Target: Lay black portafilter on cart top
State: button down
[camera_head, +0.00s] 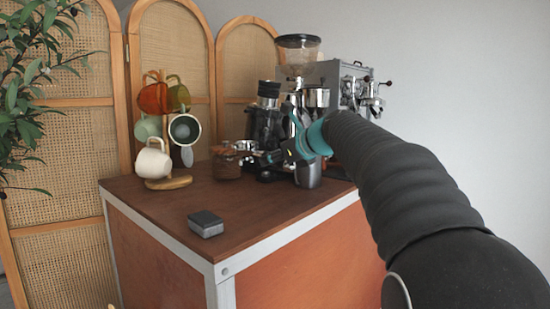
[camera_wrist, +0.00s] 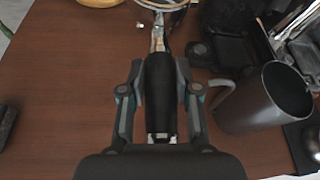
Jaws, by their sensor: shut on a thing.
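The black portafilter shows in the wrist view as a black handle (camera_wrist: 160,85) with a metal neck and part of a round metal head at the top edge. My gripper (camera_wrist: 160,72) is shut on the handle, one finger on each side. In the head view my gripper (camera_head: 292,150) is over the back right of the cart top (camera_head: 165,205), and the portafilter (camera_head: 272,157) is partly hidden there. The brown cart top (camera_wrist: 65,90) lies beneath it in the wrist view. I cannot tell whether the portafilter touches it.
A grey metal pitcher (camera_wrist: 258,102) stands close right of my gripper. A brown jar (camera_head: 226,163), grinder (camera_head: 268,125) and espresso machine (camera_head: 335,80) crowd the back. A mug rack with a cream mug (camera_head: 152,160) stands left. A small dark box (camera_head: 205,224) lies front; nearby wood is clear.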

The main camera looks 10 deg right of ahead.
aim_at(274, 198)
jog(key=shift+f+b, duration=1.95)
jog(key=shift+f, duration=0.05)
jog(key=shift+f+b, duration=0.6)
jog(key=shift+f, duration=0.8)
jog(key=shift+s+d+f, duration=0.1)
jog(key=shift+f, duration=0.2)
jog(key=c, duration=0.8)
grip_release()
jog(key=shift+o, duration=0.3)
jog(key=shift+f, duration=0.15)
jog(key=v, duration=1.2)
jog(key=shift+s, duration=0.1)
